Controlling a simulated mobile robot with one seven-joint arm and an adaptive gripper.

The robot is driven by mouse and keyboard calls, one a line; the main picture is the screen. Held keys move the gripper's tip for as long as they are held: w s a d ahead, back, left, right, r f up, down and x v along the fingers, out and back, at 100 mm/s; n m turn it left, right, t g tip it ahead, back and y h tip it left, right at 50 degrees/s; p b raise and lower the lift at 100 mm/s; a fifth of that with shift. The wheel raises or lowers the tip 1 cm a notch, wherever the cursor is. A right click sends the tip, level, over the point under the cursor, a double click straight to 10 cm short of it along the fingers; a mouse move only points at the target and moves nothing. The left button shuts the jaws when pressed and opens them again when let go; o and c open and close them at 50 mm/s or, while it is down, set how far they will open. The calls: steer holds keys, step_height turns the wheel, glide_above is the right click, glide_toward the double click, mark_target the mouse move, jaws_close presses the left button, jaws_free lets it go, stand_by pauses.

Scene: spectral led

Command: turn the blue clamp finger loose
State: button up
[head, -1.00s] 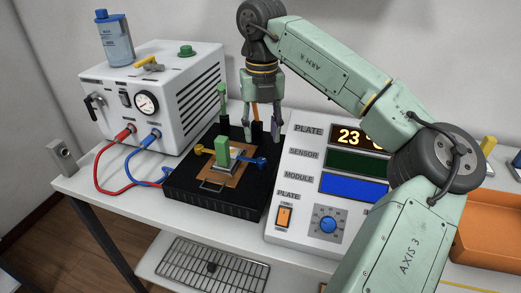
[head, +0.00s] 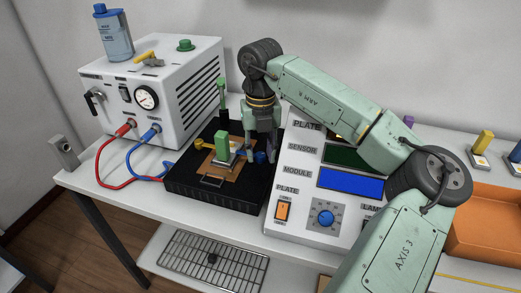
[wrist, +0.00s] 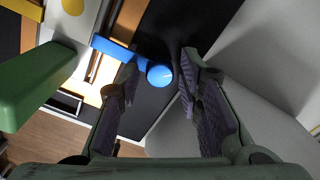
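The blue clamp finger (head: 260,157) lies on the right side of the black plate fixture, partly hidden by my gripper in the head view. In the wrist view its blue arm (wrist: 115,48) reaches left over the module, and its round knob (wrist: 159,76) is at the right end. My gripper (wrist: 160,72) is open, pointing down, with one fingertip on each side of the knob in the picture. I cannot tell whether either finger touches it. In the head view my gripper (head: 261,150) is low over the plate's right part.
A green block (head: 222,143) stands upright on the copper-coloured board, close left of the blue finger. A yellow clamp finger (head: 199,143) is on the board's other side. A green-topped post (head: 222,92) rises behind. The control panel (head: 300,215) borders the plate on the right.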

jaws_close()
steer(key=shift+n+b, duration=0.3)
steer(key=n+b, duration=0.1)
steer(key=n, duration=0.2)
steer(key=n+b, duration=0.1)
steer(key=n, duration=0.3)
steer(key=shift+b, duration=0.35)
steer(key=n, duration=0.6)
steer(key=shift+n, duration=0.4)
steer(key=n, duration=0.5)
steer(key=shift+r, duration=0.1)
steer(key=shift+n, duration=0.4)
steer(key=shift+o, duration=1.4)
jaws_free()
